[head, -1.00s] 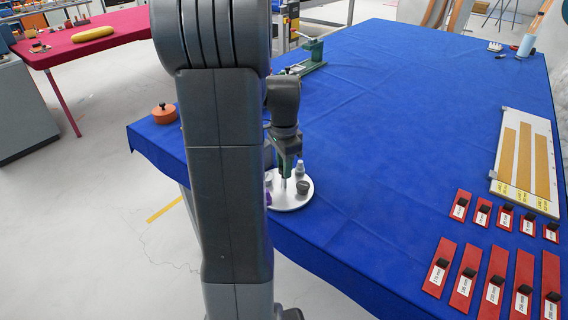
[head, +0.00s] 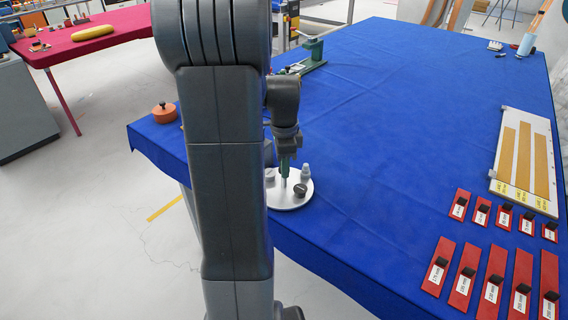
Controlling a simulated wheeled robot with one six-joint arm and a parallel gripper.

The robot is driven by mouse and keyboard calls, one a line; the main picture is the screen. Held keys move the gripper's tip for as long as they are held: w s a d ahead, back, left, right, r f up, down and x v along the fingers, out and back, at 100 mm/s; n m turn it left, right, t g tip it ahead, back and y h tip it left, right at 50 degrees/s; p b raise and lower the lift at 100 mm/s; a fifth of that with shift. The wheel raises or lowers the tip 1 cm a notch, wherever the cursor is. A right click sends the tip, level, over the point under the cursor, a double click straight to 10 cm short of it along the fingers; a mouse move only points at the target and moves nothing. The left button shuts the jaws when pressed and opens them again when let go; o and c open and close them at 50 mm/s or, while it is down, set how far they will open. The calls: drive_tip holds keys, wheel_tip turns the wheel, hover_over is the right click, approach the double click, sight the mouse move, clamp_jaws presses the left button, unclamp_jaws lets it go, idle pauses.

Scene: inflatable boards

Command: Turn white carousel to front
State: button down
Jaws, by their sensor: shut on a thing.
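The white carousel (head: 291,204) is a round flat disc near the blue table's front left edge. My arm hides its left part. Small items stand on it: a dark grey round piece (head: 300,190) at the right, a light grey bottle-like piece (head: 305,172) at the back right, and a grey piece (head: 270,175) at the back left. My gripper (head: 285,174) points down over the carousel and is shut on a thin upright post (head: 284,183). The fingertips are small in this view.
An orange lidded pot (head: 164,113) stands at the table's left corner. A green device (head: 310,56) is at the back. Red labelled cards (head: 467,290) and a white board with tan strips (head: 525,165) lie at the right. The middle of the blue table (head: 400,120) is clear.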

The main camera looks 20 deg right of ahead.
drive_tip(key=shift+r, duration=0.1)
drive_tip(key=c, duration=1.1)
unclamp_jaws()
wheel_tip(320, 180, up, 14)
drive_tip(key=shift+f, duration=0.25)
wheel_tip(320, 180, down, 14)
drive_tip(key=shift+r, duration=0.1)
